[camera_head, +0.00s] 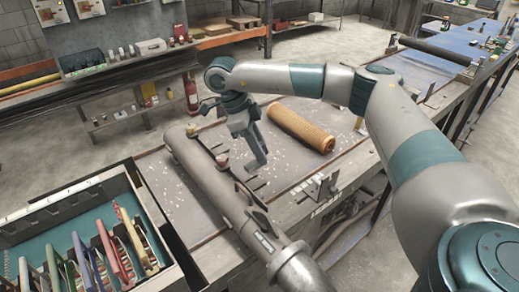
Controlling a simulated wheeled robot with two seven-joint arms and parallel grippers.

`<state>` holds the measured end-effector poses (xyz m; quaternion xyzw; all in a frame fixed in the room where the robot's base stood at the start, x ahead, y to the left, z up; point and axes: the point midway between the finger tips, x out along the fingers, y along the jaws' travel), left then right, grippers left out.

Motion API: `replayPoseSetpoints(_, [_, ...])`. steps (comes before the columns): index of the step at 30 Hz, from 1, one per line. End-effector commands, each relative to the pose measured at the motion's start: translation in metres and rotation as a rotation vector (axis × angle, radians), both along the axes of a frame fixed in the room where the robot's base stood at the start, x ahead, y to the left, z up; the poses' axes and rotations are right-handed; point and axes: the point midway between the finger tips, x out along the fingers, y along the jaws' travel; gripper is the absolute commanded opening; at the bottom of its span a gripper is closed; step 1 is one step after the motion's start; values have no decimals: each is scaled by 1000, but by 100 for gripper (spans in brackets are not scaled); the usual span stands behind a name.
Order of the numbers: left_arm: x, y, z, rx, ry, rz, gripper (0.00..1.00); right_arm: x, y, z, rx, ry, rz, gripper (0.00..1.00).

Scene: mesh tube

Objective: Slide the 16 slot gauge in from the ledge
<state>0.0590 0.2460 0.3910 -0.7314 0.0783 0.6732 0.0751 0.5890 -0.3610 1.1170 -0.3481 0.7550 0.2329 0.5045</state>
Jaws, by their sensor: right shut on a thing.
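My right gripper (256,160) points down above the bench, beside the long grey tube (205,178). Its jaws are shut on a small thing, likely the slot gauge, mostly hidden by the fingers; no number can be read. A dark thin piece (257,184) shows just below the fingertips, close to the tube's side; I cannot tell whether it touches the tube. A small reddish-topped piece (222,159) sits on the tube to the left of the fingers. The ledge cannot be told for sure. My left gripper is not in view.
A tan mesh cylinder (301,129) lies on the bench (167,173) behind and right of the gripper. A tray (122,190) with several coloured pieces is at the lower left. Small metal brackets (320,188) stand at the bench's right edge.

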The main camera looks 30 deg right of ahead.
Motion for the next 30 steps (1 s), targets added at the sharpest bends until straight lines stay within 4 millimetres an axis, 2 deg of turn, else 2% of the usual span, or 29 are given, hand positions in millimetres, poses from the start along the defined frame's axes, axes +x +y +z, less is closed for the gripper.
replayPoseSetpoints(9, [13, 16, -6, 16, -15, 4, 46, 0, 0, -14, 0, 1, 0, 0])
replayPoseSetpoints(30, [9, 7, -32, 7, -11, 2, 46, 0, 3, -65, 1, 0, 1, 0])
